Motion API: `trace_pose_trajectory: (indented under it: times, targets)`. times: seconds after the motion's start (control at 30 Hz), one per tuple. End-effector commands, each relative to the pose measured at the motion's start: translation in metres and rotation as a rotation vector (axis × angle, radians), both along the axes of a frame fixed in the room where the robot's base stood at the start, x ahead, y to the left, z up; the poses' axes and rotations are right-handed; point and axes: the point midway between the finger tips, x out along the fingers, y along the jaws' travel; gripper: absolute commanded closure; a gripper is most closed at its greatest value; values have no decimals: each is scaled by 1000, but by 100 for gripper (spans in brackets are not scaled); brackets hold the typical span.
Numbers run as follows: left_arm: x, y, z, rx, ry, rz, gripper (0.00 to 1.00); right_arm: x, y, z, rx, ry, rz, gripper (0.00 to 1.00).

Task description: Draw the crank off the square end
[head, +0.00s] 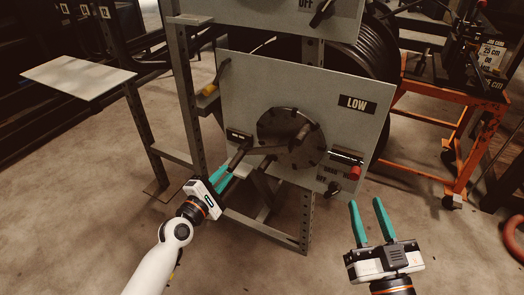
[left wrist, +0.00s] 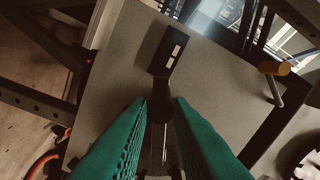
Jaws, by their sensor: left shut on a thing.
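The crank (head: 268,150) has a dark arm running left from the middle of a round dark disc (head: 280,121) on the grey panel. Its dark grip lies at the panel's left, near a small black label. My left gripper (head: 226,172) is shut on the crank's grip. In the left wrist view the dark grip (left wrist: 160,105) stands between the two green fingers. The square end is hidden at the disc's middle, so I cannot tell how far the crank sits on it. My right gripper (head: 366,201) is open and empty, low at the right, apart from the panel.
The panel (head: 245,90) bears a LOW label (head: 356,104), a red knob (head: 354,173) and a black knob (head: 332,187). A steel post (head: 186,100) stands left; an orange cart (head: 465,155) stands right. Floor in front is clear.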

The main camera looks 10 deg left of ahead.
Motion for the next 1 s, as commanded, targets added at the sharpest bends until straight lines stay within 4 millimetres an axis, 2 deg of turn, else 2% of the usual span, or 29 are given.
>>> trace_pose_trajectory:
  times: [0.03,0.43,0.57,0.6,0.87,1.0]
  targets:
    - [-6,1,-11,4,24,-3,100,0,0,-1,-2,4,0,65]
    - [-7,1,-7,1,15,-2,100,1,0,-2,-6,16,0,65]
    - [-7,1,-7,1,14,-2,79,1,0,-1,-6,14,0,65]
    - [-7,1,-7,1,13,-2,77,1,0,-1,-6,14,0,65]
    - [-8,1,-8,3,17,-3,77,1,0,0,-5,10,0,65]
    - [-18,5,-7,4,16,-3,77,2,0,-2,-11,30,-1,65]
